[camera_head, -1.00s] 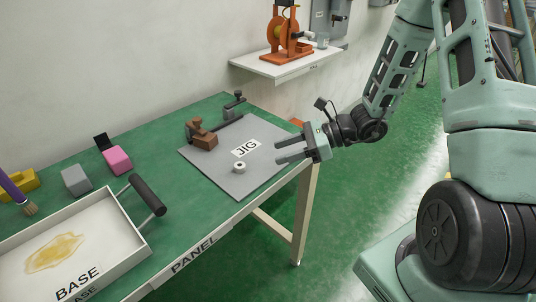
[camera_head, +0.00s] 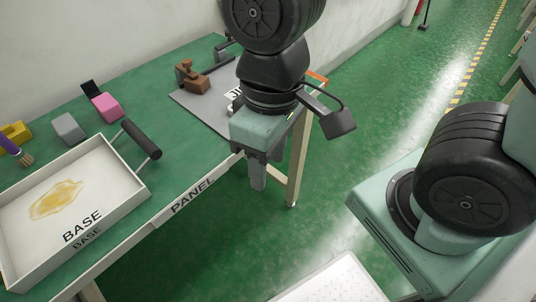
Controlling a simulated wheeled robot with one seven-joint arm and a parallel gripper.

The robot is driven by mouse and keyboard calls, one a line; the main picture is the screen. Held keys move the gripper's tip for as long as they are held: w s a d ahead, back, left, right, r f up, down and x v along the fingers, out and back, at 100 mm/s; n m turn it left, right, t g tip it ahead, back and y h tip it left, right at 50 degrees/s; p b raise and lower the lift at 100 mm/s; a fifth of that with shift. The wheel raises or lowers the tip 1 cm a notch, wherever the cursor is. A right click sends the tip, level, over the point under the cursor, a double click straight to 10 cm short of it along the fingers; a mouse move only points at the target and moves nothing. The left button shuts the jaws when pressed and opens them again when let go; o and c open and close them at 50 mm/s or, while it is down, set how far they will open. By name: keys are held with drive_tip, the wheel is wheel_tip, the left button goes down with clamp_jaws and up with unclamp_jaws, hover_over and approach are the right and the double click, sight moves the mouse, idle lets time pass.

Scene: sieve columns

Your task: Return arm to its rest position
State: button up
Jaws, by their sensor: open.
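My gripper (camera_head: 256,170) hangs from my arm in the upper middle, with its fingers pointing down. It is by the front edge of the green table (camera_head: 160,187), and nothing shows between the fingers. The wrist covers much of the grey JIG plate (camera_head: 196,105). Part of the JIG label still shows beside the wrist. The small white ring seen on the plate earlier is hidden now.
A white BASE tray (camera_head: 113,208) with a yellowish smear and a black handle (camera_head: 141,139) sits on the table's front left. A brown clamp (camera_head: 191,78), pink block (camera_head: 106,107), grey block (camera_head: 68,128), yellow block (camera_head: 16,133) and brush (camera_head: 20,157) stand behind. Open floor (camera_head: 400,90) lies right.

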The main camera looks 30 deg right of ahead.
drive_tip(key=shift+s+a+r+n+t, duration=0.2)
drive_tip(key=shift+n+t, duration=0.1)
drive_tip(key=shift+n, duration=0.3)
wheel_tip(320, 180, up, 11)
drive_tip(key=p, duration=1.1)
